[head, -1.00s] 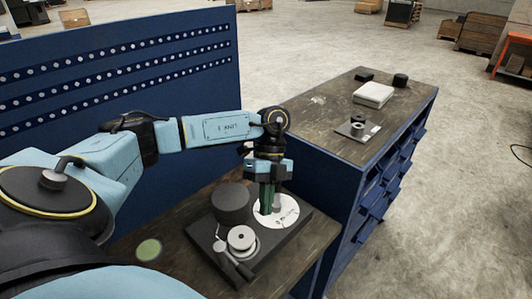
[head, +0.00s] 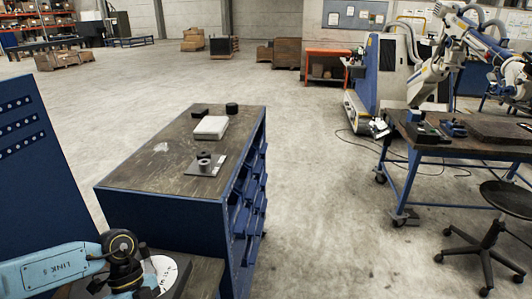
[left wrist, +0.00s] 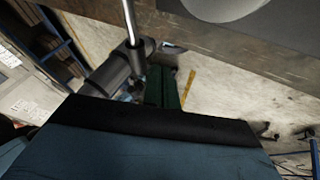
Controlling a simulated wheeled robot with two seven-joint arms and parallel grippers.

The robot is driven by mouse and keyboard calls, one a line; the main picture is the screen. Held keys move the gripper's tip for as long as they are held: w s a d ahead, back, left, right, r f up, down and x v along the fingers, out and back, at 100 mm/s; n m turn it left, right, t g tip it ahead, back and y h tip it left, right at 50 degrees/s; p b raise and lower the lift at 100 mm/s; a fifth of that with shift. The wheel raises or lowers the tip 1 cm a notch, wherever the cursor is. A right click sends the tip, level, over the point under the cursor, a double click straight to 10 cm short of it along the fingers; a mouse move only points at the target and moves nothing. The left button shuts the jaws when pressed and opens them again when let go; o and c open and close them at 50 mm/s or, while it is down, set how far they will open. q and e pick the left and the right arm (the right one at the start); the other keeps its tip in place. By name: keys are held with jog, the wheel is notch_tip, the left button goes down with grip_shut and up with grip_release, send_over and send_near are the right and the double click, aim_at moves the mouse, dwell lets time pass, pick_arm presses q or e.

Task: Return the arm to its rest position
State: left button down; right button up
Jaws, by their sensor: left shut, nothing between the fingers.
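My left gripper shows in the left wrist view as green fingers (left wrist: 163,88), together and empty. Beside them on the left is a dark cylindrical handle (left wrist: 108,72) with a thin metal rod rising from it. I cannot tell whether the fingers touch it. A pale round disc (left wrist: 222,5) is at the top edge. In the head view, only my left arm's end shows at the bottom left, and the fingertips are out of frame. A part of the white marked disc (head: 168,272) shows beside it; most of the device is cut off. My right gripper is not in view.
A blue drawer cabinet (head: 160,212) stands just beyond, with a white box (head: 210,127) and a small plate with black pieces (head: 206,163) on top. A blue perforated panel (head: 25,150) is at left. A workbench (head: 450,150) and stool (head: 508,200) stand at right. Open floor lies between.

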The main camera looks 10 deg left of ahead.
pick_arm(q)
jog(key=shift+s+f, duration=0.2)
jog(key=shift+s, duration=0.75)
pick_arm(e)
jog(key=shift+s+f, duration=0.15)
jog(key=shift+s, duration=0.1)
